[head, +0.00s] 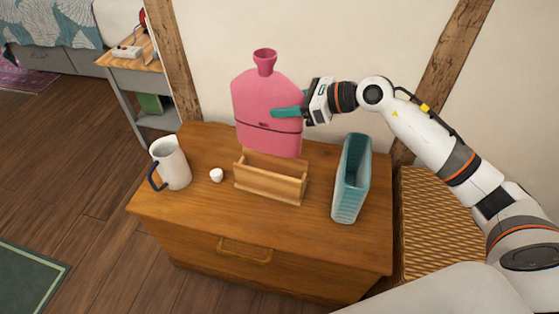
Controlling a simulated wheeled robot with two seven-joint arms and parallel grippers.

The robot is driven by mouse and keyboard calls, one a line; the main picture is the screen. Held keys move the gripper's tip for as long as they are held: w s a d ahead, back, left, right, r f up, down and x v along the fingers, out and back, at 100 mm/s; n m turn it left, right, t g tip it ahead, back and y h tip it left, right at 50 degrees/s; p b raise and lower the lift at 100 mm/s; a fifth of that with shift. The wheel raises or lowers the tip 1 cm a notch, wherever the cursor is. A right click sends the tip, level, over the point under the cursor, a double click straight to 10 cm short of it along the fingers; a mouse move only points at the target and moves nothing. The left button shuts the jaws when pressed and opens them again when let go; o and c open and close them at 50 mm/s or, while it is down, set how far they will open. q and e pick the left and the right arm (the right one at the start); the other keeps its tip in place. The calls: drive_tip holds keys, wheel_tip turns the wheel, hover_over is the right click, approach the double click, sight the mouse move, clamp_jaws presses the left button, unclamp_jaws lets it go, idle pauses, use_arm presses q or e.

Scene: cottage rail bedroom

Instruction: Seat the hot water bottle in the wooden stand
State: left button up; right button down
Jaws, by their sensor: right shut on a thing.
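The pink hot water bottle (262,93) is upright, its neck at the top. My right gripper (288,112) is shut on its right side, with a teal finger across its front. The wooden stand (268,183), an open slatted box, sits on the middle of the dresser top. The bottle's bottom edge shows just above and behind the stand's back edge. I cannot tell from this view whether the bottle touches the stand or the dresser. My left gripper is not in view.
The stand is on a wooden dresser (206,217). A tall teal open holder (350,185) is close on the right. A woven basket (437,230) stands beside the dresser.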

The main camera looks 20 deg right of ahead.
sight(286, 152)
wheel_tip(286, 152, down, 10)
drive_tip(key=shift+d+f+b, duration=0.1)
drive_tip(key=shift+b, duration=0.8)
wheel_tip(286, 152, down, 5)
drive_tip(key=shift+r+b, duration=0.15)
drive_tip(key=shift+b, duration=0.4)
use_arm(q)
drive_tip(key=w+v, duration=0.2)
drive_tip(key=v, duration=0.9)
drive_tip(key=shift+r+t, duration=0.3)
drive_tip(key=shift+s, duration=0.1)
use_arm(e)
drive_tip(key=shift+f, duration=0.3)
drive_tip(key=c, duration=0.8)
unclamp_jaws()
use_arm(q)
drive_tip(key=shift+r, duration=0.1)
use_arm(e)
drive_tip(key=shift+r, duration=0.1)
